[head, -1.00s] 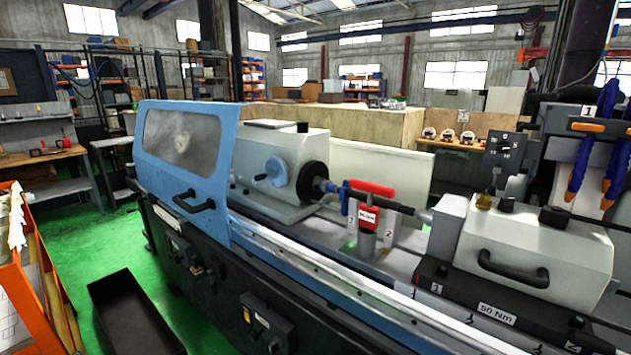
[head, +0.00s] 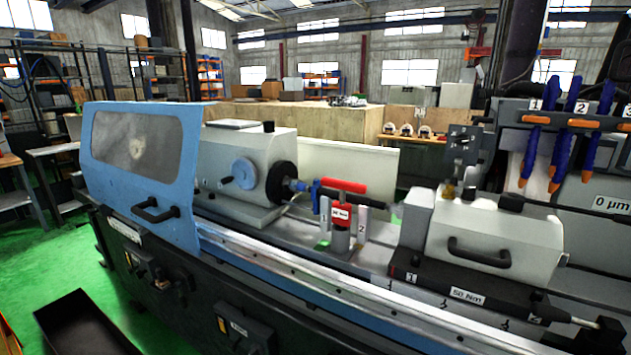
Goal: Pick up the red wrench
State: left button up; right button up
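A red T-shaped tool (head: 343,187) stands upright on the bed of the grinder, between the headstock and the tailstock. I cannot tell for sure that this is the red wrench. No other clearly red tool shows now. Neither of my grippers is in the head view.
The grinder (head: 290,270) fills the middle, with a blue guard door (head: 140,165) at left and a tailstock (head: 495,240) at right. Blue nozzles with orange tips (head: 562,130) hang at upper right.

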aim_at(342, 212)
jog(key=i+j+z, duration=0.2)
jog(key=j+z, duration=0.2)
jog(key=j, duration=1.05)
jog(key=j+z, duration=0.4)
jog(key=j, duration=1.05)
